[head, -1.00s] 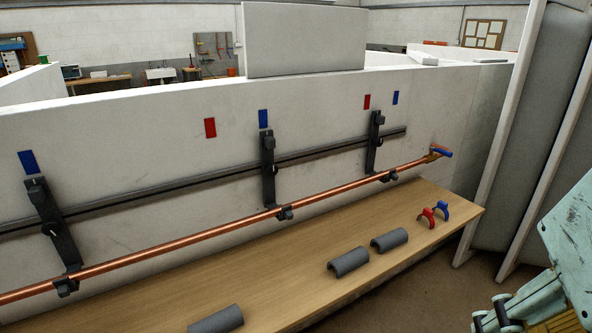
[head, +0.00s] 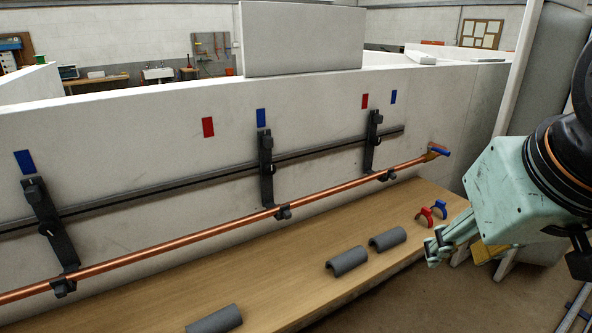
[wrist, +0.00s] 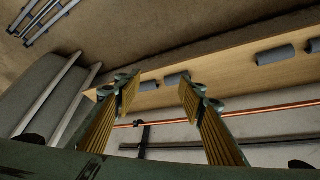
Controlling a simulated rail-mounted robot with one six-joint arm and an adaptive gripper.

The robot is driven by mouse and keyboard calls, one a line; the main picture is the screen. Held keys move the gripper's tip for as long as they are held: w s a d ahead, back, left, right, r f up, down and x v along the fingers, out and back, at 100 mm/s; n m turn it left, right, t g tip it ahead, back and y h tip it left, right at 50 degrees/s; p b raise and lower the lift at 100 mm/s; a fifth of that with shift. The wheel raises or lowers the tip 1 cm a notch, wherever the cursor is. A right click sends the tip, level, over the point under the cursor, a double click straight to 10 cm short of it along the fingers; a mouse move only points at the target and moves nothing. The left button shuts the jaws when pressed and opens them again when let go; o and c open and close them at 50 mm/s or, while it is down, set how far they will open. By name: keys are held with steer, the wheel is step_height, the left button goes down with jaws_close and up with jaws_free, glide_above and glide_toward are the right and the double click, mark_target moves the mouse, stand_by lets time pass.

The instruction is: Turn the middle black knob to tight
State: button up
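Three black brackets hang on the white wall panel, each crossing a dark rail and reaching down to a copper pipe. The left bracket (head: 48,225) and right bracket (head: 372,145) carry similar knobs. My gripper (head: 432,250) is at the right, beside the bench end, well apart from the middle knob. In the wrist view my gripper (wrist: 158,92) has its two ribbed fingers spread, with nothing between them.
The copper pipe (head: 200,235) runs along the panel above the wooden bench (head: 285,260). Grey half-sleeves (head: 347,261) and red and blue clips (head: 425,218) lie on the bench. Red and blue tags mark the wall. The space before the middle bracket is clear.

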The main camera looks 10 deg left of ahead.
steer(key=w+a+f+n+t, duration=0.1)
steer(key=w+a, duration=0.1)
steer(key=w, duration=0.5)
steer(key=w+a+f+n+t, duration=0.1)
steer(key=w+a, duration=0.1)
steer(key=w, duration=0.4)
steer(key=n+t+y+b, duration=0.2)
steer(key=n+t+y, duration=0.45)
steer(key=y, duration=0.35)
glide_toward(271, 170)
steer(key=shift+m, duration=0.45)
steer(key=shift+f+v, duration=0.1)
steer(key=shift+v, duration=1)
steer(key=shift+f+v, duration=0.15)
steer(key=shift+v, duration=0.95)
steer(key=shift+w, duration=0.1)
steer(key=shift+b+x, duration=0.5)
steer(key=shift+x, duration=6.3)
steer(key=shift+r, duration=0.15)
steer(key=shift+c, duration=0.2)
